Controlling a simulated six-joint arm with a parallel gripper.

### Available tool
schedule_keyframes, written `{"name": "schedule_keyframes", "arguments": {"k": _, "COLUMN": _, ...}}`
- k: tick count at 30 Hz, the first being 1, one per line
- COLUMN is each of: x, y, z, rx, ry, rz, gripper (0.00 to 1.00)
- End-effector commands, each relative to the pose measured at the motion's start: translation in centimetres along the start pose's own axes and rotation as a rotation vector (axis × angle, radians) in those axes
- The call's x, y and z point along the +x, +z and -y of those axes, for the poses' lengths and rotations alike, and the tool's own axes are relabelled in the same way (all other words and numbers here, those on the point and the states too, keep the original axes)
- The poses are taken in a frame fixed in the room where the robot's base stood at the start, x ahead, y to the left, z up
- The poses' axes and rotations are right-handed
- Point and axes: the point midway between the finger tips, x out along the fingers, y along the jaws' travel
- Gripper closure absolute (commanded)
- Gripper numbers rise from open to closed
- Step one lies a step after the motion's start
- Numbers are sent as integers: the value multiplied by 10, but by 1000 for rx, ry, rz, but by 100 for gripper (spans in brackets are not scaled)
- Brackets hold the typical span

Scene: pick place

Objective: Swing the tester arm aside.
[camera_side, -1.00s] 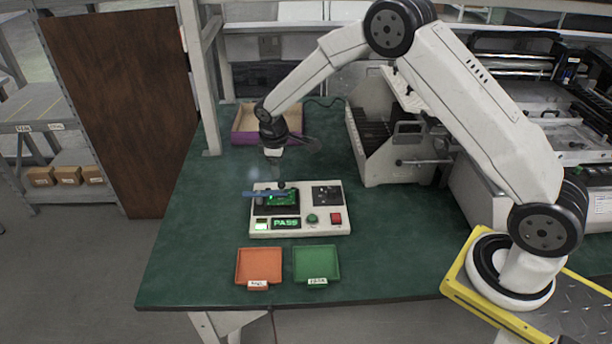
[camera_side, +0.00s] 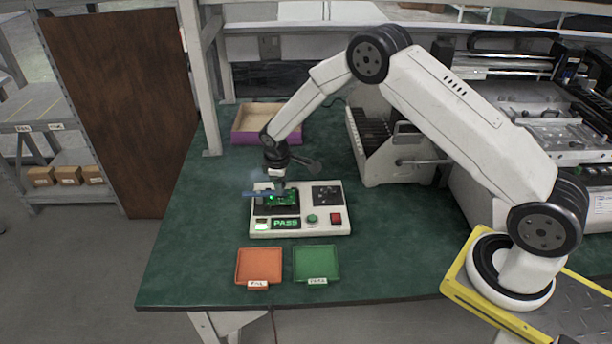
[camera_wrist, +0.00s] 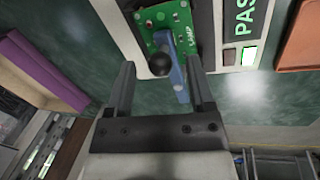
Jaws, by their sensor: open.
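The tester (camera_side: 327,226) is a white box on the green bench, with a lit screen reading PASS and a green and a red button. A green circuit board (camera_wrist: 153,24) lies in its dark nest. The blue tester arm (camera_wrist: 172,60) with a black ball knob (camera_wrist: 160,65) lies across the board. My gripper (camera_wrist: 160,85) is open and empty, right above the tester. In the wrist view the knob and blue arm show between the two fingertips. In the side view my gripper (camera_side: 276,180) hides part of the board, and contact with the arm cannot be told.
An orange tray (camera_side: 240,268) and a green tray (camera_side: 334,266) stand in front of the tester. A purple-edged box (camera_side: 242,138) stands behind it, and a white rack (camera_side: 385,170) at the back right. The bench left of the tester is clear.

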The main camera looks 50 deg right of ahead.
Motion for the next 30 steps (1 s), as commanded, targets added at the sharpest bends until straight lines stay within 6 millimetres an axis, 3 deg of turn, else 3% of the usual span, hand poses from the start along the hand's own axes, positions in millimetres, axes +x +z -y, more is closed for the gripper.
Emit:
{"name": "schedule_keyframes", "arguments": {"k": 11, "x": 4, "y": 0, "z": 0, "rx": 0, "ry": 0, "rz": -1, "gripper": 31}}
{"name": "schedule_keyframes", "arguments": {"k": 18, "x": 4, "y": 0, "z": 0, "rx": 0, "ry": 0, "rz": -1, "gripper": 100}}
{"name": "schedule_keyframes", "arguments": {"k": 30, "x": 4, "y": 0, "z": 0, "rx": 0, "ry": 0, "rz": -1, "gripper": 100}}
